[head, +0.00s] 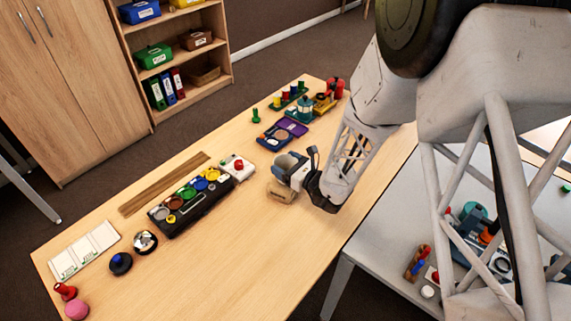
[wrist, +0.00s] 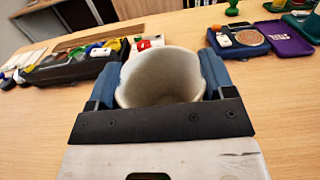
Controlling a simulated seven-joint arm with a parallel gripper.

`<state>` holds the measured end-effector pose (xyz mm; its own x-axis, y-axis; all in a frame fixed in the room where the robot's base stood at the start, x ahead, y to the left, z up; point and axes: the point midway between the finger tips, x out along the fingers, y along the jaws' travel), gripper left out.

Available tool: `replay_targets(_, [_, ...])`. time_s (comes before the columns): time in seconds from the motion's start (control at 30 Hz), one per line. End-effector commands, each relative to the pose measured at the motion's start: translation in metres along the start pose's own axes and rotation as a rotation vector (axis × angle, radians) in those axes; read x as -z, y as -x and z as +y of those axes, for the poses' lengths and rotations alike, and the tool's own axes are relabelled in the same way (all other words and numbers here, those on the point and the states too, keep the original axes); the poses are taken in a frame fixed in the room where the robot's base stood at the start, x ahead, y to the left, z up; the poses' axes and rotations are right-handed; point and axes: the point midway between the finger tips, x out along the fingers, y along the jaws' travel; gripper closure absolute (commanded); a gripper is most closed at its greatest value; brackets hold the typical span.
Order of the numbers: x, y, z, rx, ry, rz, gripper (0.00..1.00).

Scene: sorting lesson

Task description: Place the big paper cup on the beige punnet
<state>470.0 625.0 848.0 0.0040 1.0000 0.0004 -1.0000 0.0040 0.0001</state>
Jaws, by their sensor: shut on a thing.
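The big paper cup (head: 287,162) is pale with an open top. In the wrist view the cup (wrist: 160,72) stands between the two blue fingers of my gripper (wrist: 159,80), its open mouth showing and its inside empty. My gripper is shut on the cup; in the head view my gripper (head: 292,172) reaches in from the right. The beige punnet (head: 282,195) lies on the table just below the cup in the head view, partly covered by the gripper. I cannot tell whether the cup touches it. The punnet is hidden in the wrist view.
A black tray with coloured round pots (head: 190,205) lies to the left on the wooden table (head: 235,260). A white block with a red knob (head: 238,167) is near it. The table front is clear.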

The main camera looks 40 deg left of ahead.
Motion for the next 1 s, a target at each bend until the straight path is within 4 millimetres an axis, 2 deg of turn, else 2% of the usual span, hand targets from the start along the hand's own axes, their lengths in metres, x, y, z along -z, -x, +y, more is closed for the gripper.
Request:
replay_targets(0.27, [0.003,0.0,0.0,0.0,0.0,0.0,0.46])
replay_targets(0.3, [0.003,0.0,0.0,0.0,0.0,0.0,0.23])
replay_targets(0.47, [0.003,0.0,0.0,0.0,0.0,0.0,0.0])
replay_targets(0.83, [-0.001,0.0,0.0,0.0,0.001,0.0,0.0])
replay_targets(1.0, [-0.001,0.012,0.0,0.0,0.0,0.0,0.0])
